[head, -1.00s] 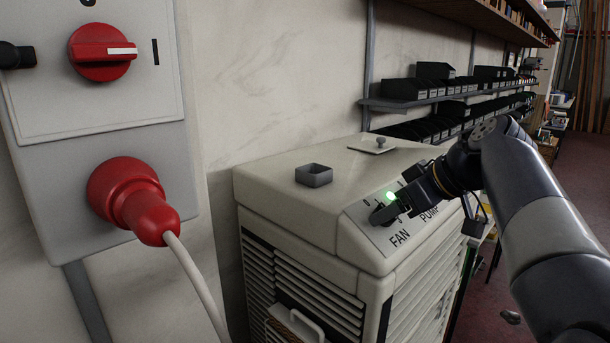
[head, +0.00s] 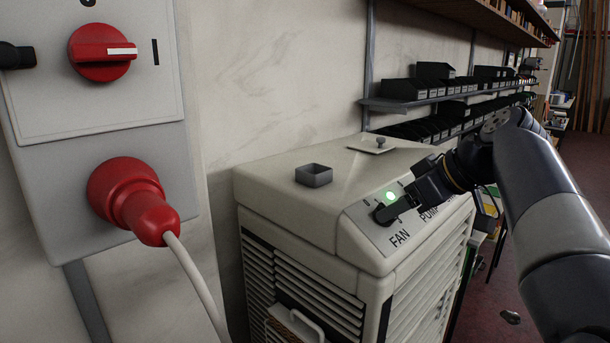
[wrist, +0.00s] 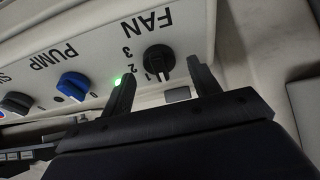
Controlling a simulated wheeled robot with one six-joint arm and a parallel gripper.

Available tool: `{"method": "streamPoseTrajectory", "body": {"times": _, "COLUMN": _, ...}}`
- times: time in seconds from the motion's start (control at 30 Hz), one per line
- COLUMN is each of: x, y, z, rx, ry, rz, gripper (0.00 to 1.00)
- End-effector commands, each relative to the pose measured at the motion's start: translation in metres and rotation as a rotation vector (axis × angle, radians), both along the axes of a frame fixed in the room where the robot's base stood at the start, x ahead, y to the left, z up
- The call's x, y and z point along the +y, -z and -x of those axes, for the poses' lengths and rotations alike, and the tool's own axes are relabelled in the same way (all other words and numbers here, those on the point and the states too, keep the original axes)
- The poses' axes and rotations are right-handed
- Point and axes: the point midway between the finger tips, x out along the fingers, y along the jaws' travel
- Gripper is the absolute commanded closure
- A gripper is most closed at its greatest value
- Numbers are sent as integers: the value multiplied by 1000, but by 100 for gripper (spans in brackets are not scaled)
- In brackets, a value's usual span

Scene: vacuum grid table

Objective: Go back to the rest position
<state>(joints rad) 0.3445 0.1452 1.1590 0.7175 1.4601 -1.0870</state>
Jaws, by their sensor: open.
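My gripper (head: 402,207) is at the sloped control panel of the cream machine (head: 290,197), close to the FAN knob (head: 384,214). In the wrist view my gripper (wrist: 161,67) is open, with one finger on each side of the black FAN knob (wrist: 159,59) as seen there. The knob shows whole between the fingertips and I see no grip on it. Its pale mark faces the numerals, near the 1. A green light (head: 390,196) is lit beside it. The blue PUMP knob (wrist: 73,86) is left of the fingers.
A small grey open box (head: 313,175) and a plate with a knob (head: 380,143) are on the machine's top. A wall box with a red switch (head: 102,52) and red plug (head: 130,200) stands at left. Shelves with black bins (head: 425,88) line the wall behind.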

Motion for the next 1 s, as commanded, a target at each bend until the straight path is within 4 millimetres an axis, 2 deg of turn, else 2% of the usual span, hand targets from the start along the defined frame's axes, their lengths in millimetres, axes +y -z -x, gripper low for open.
{"method": "streamPoseTrajectory", "body": {"times": 0.1, "x": 14, "y": 18, "z": -12, "rx": 4, "ry": -4, "rz": -1, "gripper": 42}}
{"method": "streamPoseTrajectory", "body": {"times": 0.17, "x": 12, "y": 12, "z": -10, "rx": 21, "ry": 52, "rz": -21, "gripper": 42}}
{"method": "streamPoseTrajectory", "body": {"times": 1.0, "x": 14, "y": 11, "z": -9, "rx": 257, "ry": 628, "rz": -256, "gripper": 42}}
